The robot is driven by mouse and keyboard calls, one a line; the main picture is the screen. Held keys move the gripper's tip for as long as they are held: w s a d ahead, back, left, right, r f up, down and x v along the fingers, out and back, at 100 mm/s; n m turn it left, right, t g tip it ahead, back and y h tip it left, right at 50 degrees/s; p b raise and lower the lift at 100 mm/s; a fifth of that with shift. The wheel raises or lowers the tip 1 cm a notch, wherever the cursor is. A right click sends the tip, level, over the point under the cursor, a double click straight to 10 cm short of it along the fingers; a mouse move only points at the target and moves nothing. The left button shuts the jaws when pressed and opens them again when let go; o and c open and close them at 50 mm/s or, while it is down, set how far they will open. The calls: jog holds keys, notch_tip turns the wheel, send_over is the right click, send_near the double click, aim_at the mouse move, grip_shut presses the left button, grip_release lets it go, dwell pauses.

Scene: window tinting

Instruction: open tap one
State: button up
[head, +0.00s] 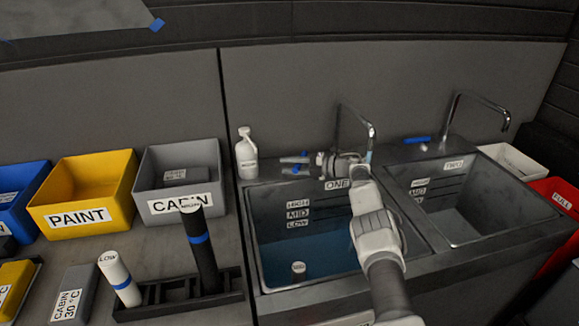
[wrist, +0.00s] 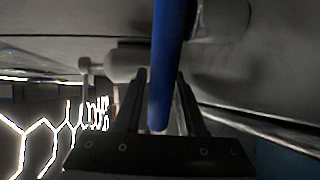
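Tap one's curved metal spout (head: 357,115) rises behind the left sink (head: 262,262), which bears the label ONE and has blue water in it. Its blue lever (wrist: 168,60) runs down between the two black fingers of my gripper (wrist: 160,90) in the wrist view. Narrow gaps show between the fingers and the lever, so the gripper looks open around it. In the head view my arm reaches over the left sink, and my gripper (head: 298,162) is at the blue lever beside the spout's base, partly hiding it.
Tap two (head: 482,98) with its blue lever (head: 418,140) stands behind the right, empty-looking sink (head: 480,228). A white bottle (head: 246,155) stands left of tap one. A small labelled item (head: 298,268) is in the left sink. Bins and a holder fill the left counter.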

jog(key=shift+s+d+r+p, duration=0.1)
jog(key=shift+d+r+p, duration=0.1)
jog(key=shift+d+p, duration=0.3)
jog(key=v, duration=1.6)
jog(key=shift+s+p, duration=0.15)
jog(key=shift+p, duration=0.3)
jog(key=shift+d, duration=0.15)
jog(key=shift+c, duration=0.2)
